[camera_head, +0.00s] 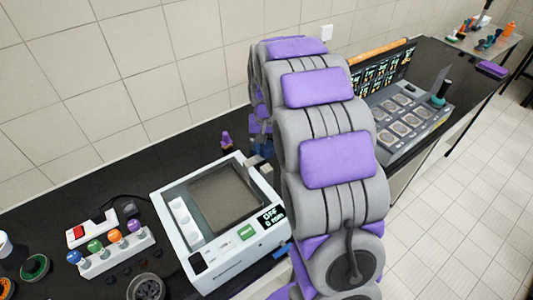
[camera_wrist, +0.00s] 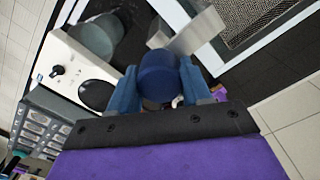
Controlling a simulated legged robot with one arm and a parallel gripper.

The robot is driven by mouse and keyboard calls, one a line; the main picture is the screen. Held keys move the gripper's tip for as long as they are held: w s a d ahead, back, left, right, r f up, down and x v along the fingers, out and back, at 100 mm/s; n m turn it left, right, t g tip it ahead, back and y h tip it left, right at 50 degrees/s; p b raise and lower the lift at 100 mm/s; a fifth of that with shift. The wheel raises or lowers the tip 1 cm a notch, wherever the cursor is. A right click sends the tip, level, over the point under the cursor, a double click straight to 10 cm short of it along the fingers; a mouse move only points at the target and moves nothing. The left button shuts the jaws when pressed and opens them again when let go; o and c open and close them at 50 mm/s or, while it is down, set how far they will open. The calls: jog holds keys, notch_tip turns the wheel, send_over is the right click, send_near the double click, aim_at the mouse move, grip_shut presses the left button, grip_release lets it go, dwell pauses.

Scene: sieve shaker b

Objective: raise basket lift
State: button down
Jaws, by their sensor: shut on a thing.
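The white bath machine (camera_head: 205,262) stands on the dark bench, with a mesh-bottomed basket (camera_head: 228,195) in its top opening. Its display reads OFF. A grey metal bracket (camera_head: 258,163) sticks out at the machine's back right edge. In the wrist view the bracket (camera_wrist: 187,33) joins a dark blue round knob (camera_wrist: 158,72), and part of the mesh (camera_wrist: 255,18) shows beyond. My gripper (camera_wrist: 160,88) is shut on the knob, one blue finger on each side. In the head view my gripper (camera_head: 262,148) is mostly hidden behind my arm.
A rack of coloured knobs (camera_head: 112,250) and a red-switch box (camera_head: 92,229) stand left of the machine. A grey panel with round discs (camera_head: 405,120) stands to the right. The tiled wall (camera_head: 130,70) is close behind the bench. The floor at right is clear.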

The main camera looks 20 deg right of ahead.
jog(key=shift+w+r, duration=0.2)
jog(key=shift+r, duration=1.35)
jog(key=c, duration=0.8)
grip_release()
jog(key=shift+c, duration=0.2)
jog(key=o, duration=0.4)
jog(key=shift+f, duration=0.1)
jog(key=shift+c, duration=0.2)
notch_tip(320, 180, up, 17)
jog(key=p, duration=0.1)
jog(key=s+a+f+n+b, duration=0.1)
jog(key=s+f, duration=0.5)
jog(key=s, duration=0.6)
jog(key=s+a+f+n+g+b, duration=0.1)
jog(key=s+a+f+n+b, duration=0.1)
jog(key=s+a+f, duration=0.4)
jog(key=s+a+f+n+b, duration=0.1)
jog(key=s+a+f+b, duration=0.2)
jog(key=s, duration=1.4)
notch_tip(320, 180, down, 4)
jog(key=shift+s+a+r+n+g+b, duration=0.1)
jog(key=shift+s+a+n+g+b, duration=0.25)
jog(key=shift+b, duration=0.25)
